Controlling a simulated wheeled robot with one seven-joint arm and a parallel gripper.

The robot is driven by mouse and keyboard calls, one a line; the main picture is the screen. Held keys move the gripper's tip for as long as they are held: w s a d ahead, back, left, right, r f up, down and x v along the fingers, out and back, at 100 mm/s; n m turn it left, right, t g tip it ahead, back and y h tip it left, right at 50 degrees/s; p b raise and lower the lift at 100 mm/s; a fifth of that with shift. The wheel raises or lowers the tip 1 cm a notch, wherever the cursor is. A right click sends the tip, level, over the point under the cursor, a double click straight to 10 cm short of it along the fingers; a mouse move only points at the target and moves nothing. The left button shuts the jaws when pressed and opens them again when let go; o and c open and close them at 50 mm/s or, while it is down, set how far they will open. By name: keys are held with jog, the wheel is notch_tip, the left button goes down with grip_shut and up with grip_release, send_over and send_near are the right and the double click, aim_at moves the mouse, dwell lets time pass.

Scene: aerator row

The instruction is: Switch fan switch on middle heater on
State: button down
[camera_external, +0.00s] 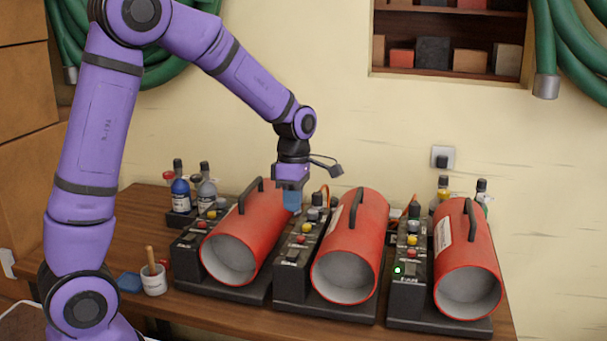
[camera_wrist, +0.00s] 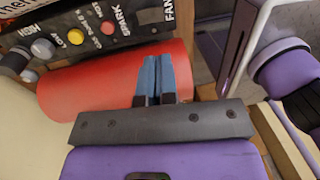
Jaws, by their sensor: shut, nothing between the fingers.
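Three red heaters stand in a row, each with a black control panel on its left. The middle heater (camera_external: 347,235) has its panel (camera_external: 298,243) facing up, with knobs, a yellow and a red button and a switch near the front. My gripper (camera_external: 292,207) is shut and empty, pointing down by the left heater (camera_external: 245,235) and the rear of the middle panel. In the wrist view, the blue fingertips (camera_wrist: 158,60) are over a red heater body (camera_wrist: 75,90). A panel (camera_wrist: 125,40) beyond them shows a grey FAN switch (camera_wrist: 150,15). I cannot tell which heater it belongs to.
The right heater (camera_external: 466,260) has a lit green light (camera_external: 397,269) on its panel. Bottles (camera_external: 181,190) stand behind on the left, with more behind the right heater. A white pot (camera_external: 153,280) and blue lid (camera_external: 130,282) sit at the table's front left.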

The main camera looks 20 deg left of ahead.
aim_at(293, 253)
jog(key=f, duration=0.3)
jog(key=s+f, duration=0.1)
jog(key=f, duration=0.7)
jog(key=shift+s, duration=0.2)
jog(key=shift+s+f, duration=0.1)
jog(key=shift+f, duration=0.15)
jog(key=shift+w+r, duration=0.3)
jog(key=shift+w, duration=0.5)
notch_tip(293, 253, up, 14)
jog(key=s, duration=0.1)
jog(key=shift+s, duration=0.35)
jog(key=shift+a, duration=0.1)
dwell(0.4)
